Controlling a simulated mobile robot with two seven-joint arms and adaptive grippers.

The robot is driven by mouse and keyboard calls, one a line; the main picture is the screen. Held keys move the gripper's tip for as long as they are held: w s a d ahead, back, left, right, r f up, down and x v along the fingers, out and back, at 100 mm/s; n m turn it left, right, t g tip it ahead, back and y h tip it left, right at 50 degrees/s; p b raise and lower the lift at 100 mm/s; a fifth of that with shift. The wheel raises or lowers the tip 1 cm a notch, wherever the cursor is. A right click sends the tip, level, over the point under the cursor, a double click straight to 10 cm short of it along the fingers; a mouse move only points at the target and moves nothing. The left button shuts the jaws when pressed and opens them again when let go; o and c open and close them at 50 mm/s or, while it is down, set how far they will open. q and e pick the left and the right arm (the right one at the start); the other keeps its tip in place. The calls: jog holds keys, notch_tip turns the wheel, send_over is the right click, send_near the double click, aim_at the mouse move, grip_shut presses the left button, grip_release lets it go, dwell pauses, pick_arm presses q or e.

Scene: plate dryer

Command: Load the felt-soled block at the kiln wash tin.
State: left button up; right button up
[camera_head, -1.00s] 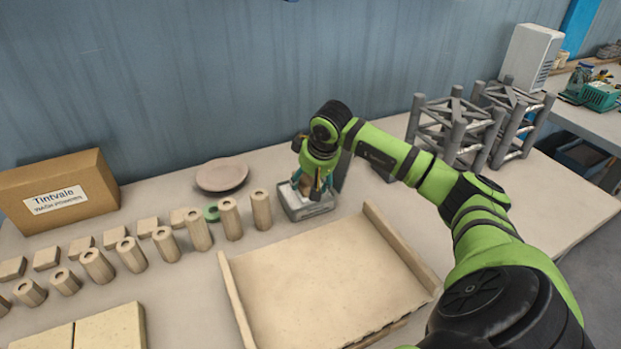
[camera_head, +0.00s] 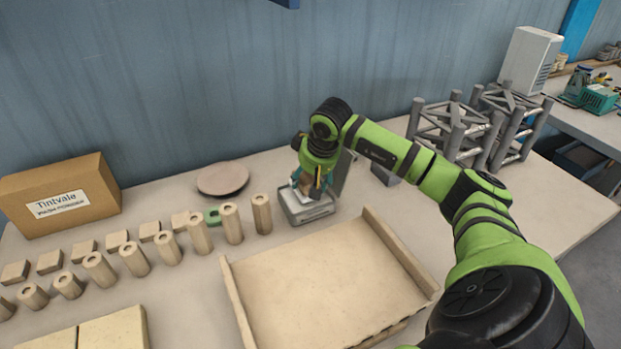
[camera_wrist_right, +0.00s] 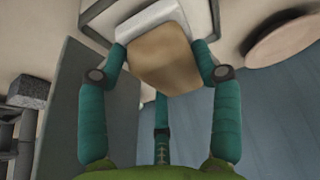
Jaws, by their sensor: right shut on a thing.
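My right gripper (camera_head: 309,184) is down at the open grey tin (camera_head: 308,214), which stands behind the tray with its lid (camera_head: 344,172) raised. In the right wrist view, the fingers of my gripper (camera_wrist_right: 162,62) are shut on a tan block (camera_wrist_right: 165,55) with a pale sole (camera_wrist_right: 152,20) at its far end. The tin's rim (camera_wrist_right: 98,12) shows around that end in the wrist view. How deep the sole is in the tin, and whether it touches the contents, is hidden. My left gripper is not in view.
A shallow wooden tray (camera_head: 320,285) lies in front of the tin. Grey frames (camera_head: 470,128) stand at the right.

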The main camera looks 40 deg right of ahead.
aim_at(310, 176)
jog(key=shift+r+p, duration=1.6)
jog(key=shift+r, duration=0.95)
jog(key=shift+f, duration=0.1)
